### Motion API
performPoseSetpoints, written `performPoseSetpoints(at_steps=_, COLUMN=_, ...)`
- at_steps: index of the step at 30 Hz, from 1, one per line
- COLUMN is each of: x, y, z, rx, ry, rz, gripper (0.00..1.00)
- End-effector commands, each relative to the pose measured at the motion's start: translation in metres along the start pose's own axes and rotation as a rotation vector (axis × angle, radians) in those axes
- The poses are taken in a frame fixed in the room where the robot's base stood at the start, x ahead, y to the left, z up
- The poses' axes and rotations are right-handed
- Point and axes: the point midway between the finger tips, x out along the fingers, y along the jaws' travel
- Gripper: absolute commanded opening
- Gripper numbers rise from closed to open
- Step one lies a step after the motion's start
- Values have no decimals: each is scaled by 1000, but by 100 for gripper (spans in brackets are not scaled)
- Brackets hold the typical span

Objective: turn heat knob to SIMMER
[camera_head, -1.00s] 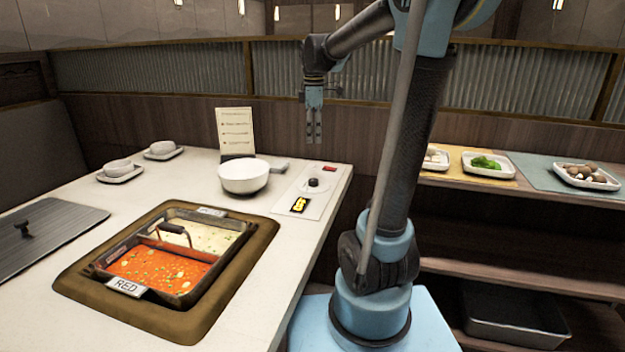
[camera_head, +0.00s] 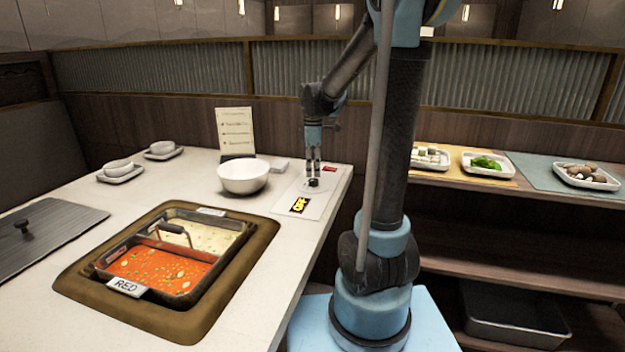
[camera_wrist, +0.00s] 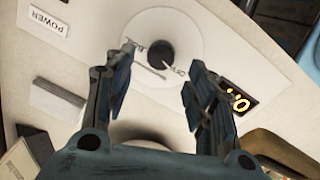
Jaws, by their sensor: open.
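The heat knob (camera_head: 313,183) is a small black knob on a pale control panel (camera_head: 322,200) at the table's right edge. In the wrist view the dark round knob (camera_wrist: 160,51) sits on a light disc with small markings around it; its white pointer line aims toward a marking that looks like OFF. My gripper (camera_head: 313,173) points down right above the knob. In the wrist view my gripper (camera_wrist: 158,62) is open, one finger on each side of the knob, with gaps between. A lit yellow display (camera_head: 300,205) on the panel looks like OFF.
A red POWER switch (camera_head: 330,169) is behind the knob. A white bowl (camera_head: 243,178) and a menu card (camera_head: 235,132) stand left of it. The split pot (camera_head: 190,229) of red and pale broth is in front. A shelf with food plates (camera_head: 487,165) is right.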

Motion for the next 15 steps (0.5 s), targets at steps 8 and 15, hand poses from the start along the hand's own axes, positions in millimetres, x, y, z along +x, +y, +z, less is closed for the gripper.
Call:
performPoseSetpoints(at_steps=8, x=35, y=0, z=0, rx=0, ry=0, rz=0, gripper=51)
performPoseSetpoints(at_steps=15, x=47, y=0, z=0, rx=0, ry=0, rz=0, gripper=51)
